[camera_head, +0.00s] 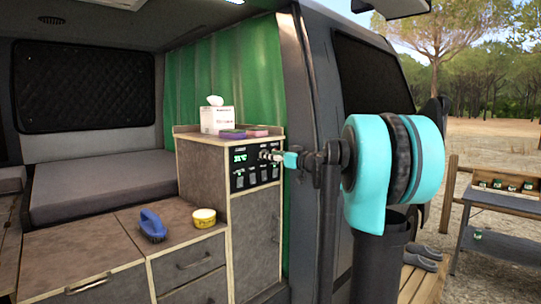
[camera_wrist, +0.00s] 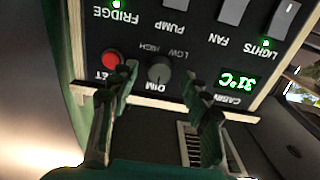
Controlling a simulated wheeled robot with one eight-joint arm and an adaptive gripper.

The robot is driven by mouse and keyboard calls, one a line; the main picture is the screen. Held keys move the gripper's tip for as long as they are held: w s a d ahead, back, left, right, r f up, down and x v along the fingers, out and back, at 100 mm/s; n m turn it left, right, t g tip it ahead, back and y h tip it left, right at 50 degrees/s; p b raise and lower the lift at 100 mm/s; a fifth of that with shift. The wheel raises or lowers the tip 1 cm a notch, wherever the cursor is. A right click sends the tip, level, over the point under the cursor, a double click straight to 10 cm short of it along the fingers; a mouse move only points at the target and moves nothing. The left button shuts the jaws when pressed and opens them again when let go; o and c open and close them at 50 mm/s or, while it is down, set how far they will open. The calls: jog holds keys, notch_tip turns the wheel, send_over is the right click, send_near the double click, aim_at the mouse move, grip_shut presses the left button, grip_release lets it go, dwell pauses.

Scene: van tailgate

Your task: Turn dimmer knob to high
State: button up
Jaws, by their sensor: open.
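The dimmer knob (camera_wrist: 158,72) is a small dark grey round knob on a black control panel (camera_wrist: 95,40). The panel looks upside down in the wrist view, with DIM, LOW and HIGH lettering by the knob. The knob's pointer is too small to read. My gripper (camera_wrist: 159,80) is open, with one fingertip on each side of the knob; I cannot tell whether either touches it. In the head view the panel (camera_head: 238,182) is on the cabinet front, with my gripper (camera_head: 268,155) at it, and the knob cannot be made out.
A red button (camera_wrist: 113,60) is close beside the left fingertip, and a green cabin display (camera_wrist: 236,82) is right of the other. Rocker switches (camera_wrist: 232,10) line the panel. On the cabinet top (camera_head: 186,130) are a tissue box (camera_head: 216,120) and sponges. A brush (camera_head: 152,225) and yellow tub (camera_head: 204,218) sit lower.

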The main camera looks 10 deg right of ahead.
jog(key=shift+w+a, duration=0.2)
jog(key=shift+c, duration=0.6)
grip_shut()
jog(key=shift+m, duration=0.4)
jog(key=shift+a+r+m, duration=0.1)
jog(key=shift+m, duration=5.45)
jog(key=shift+a+r+m, duration=0.1)
jog(key=shift+m, duration=5.45)
jog(key=shift+d, duration=0.1)
